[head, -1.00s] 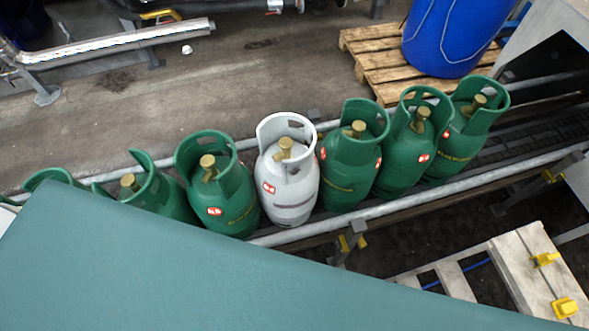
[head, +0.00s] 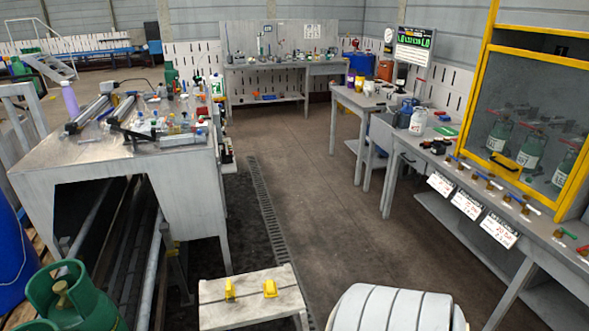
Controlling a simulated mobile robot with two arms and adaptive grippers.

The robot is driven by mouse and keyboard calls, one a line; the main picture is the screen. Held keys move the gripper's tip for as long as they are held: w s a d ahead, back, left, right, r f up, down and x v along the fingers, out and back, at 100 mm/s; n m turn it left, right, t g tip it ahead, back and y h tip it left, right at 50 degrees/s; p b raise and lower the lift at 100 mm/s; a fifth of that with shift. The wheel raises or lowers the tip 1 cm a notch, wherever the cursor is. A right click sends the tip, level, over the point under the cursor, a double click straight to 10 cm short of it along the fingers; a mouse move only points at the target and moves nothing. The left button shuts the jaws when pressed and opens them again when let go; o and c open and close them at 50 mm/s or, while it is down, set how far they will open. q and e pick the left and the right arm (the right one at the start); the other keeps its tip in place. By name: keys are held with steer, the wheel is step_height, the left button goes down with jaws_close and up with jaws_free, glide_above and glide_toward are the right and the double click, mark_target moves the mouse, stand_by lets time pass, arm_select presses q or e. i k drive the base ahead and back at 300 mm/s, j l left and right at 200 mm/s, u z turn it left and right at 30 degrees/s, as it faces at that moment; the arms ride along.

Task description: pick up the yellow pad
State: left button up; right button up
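I cannot clearly make out a yellow pad in the head view. Two small yellow pieces lie on a pale, low wooden stand at the bottom centre: a left piece (head: 230,290) and a right piece (head: 270,288). They are too small to tell whether either is a pad. Neither of my grippers is in view.
A cluttered grey workbench (head: 85,160) stands at left, with a green gas cylinder (head: 75,300) below it. A yellow-framed cabinet (head: 482,100) stands on the right bench. A back bench (head: 265,63) stands far off. The floor between (head: 300,170) is clear.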

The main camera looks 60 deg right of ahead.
mark_target(270, 289)
steer(key=z, duration=1.8)
steer(key=i+l+u, duration=0.1)
steer(key=u, duration=0.2)
steer(key=l, duration=0.1)
